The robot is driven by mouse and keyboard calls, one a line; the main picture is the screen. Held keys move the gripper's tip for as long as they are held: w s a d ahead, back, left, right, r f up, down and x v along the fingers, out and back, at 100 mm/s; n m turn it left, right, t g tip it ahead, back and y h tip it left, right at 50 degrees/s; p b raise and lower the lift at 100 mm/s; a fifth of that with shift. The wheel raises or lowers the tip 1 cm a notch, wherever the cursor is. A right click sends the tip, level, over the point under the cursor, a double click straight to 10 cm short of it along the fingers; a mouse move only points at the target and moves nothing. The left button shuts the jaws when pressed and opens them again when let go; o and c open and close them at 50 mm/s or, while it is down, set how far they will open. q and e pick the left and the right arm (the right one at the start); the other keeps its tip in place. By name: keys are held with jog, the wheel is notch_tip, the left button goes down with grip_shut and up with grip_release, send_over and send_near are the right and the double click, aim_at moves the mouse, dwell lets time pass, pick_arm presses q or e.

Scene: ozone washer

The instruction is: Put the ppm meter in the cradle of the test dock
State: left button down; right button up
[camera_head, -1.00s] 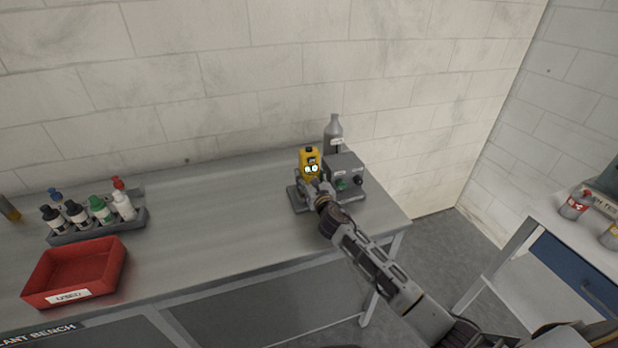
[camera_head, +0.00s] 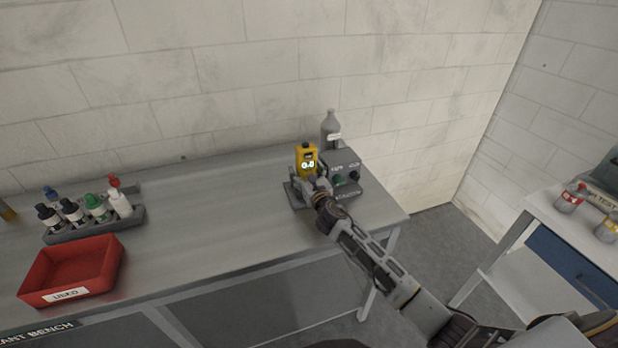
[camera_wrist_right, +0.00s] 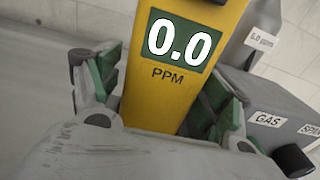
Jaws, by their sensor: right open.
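The yellow ppm meter (camera_head: 306,156) stands upright at the test dock (camera_head: 341,172), on the dock's left side; its display reads 0.0 in the right wrist view (camera_wrist_right: 167,92). The cradle is mostly hidden behind my gripper, so I cannot see how deep the meter's base sits in it. My right gripper (camera_head: 317,186) is in front of the meter. In the right wrist view its green-padded fingers (camera_wrist_right: 165,88) stand on both sides of the meter, open, with gaps visible beside it. My left gripper is not in view.
A red bin (camera_head: 70,270) marked USED and a rack of several small bottles (camera_head: 95,226) are at the left of the bench. The middle of the bench (camera_head: 210,215) is clear. A second table stands at the right.

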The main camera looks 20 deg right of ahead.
jog(key=shift+s+r, duration=0.1)
jog(key=s, duration=1.1)
jog(key=shift+s+d, duration=0.2)
jog(key=shift+s, duration=0.2)
dwell(1.0)
jog(key=shift+c, duration=0.2)
dwell(1.0)
